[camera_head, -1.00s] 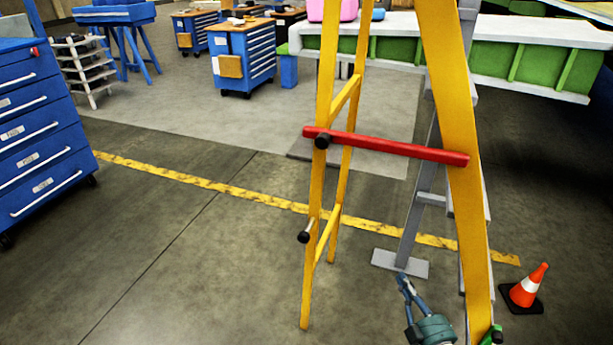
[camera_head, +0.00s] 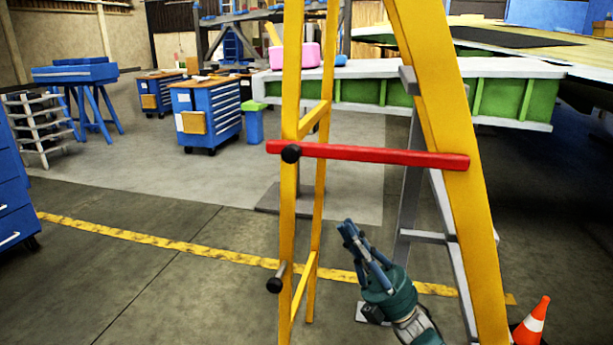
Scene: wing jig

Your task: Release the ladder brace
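The ladder brace is a red bar (camera_head: 375,155) that runs nearly level across the yellow stepladder (camera_head: 468,220). Its left end lies at a black knob (camera_head: 291,153) on the left rail, and its right end lies over the wide right rail. Lower on the left rail, a grey peg with a black end (camera_head: 275,285) sticks out with nothing on it. My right gripper (camera_head: 346,228) is below the bar, between the rails in the picture, pointing up and left. It is apart from the bar and holds nothing visible. Its finger opening is unclear from this angle. My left gripper is not in view.
An orange cone (camera_head: 532,322) stands at the lower right. A green and white wing structure (camera_head: 500,98) spans behind the ladder. Blue tool cabinets (camera_head: 208,112) and a white rack (camera_head: 40,130) stand at the back left. The floor left of the ladder is clear.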

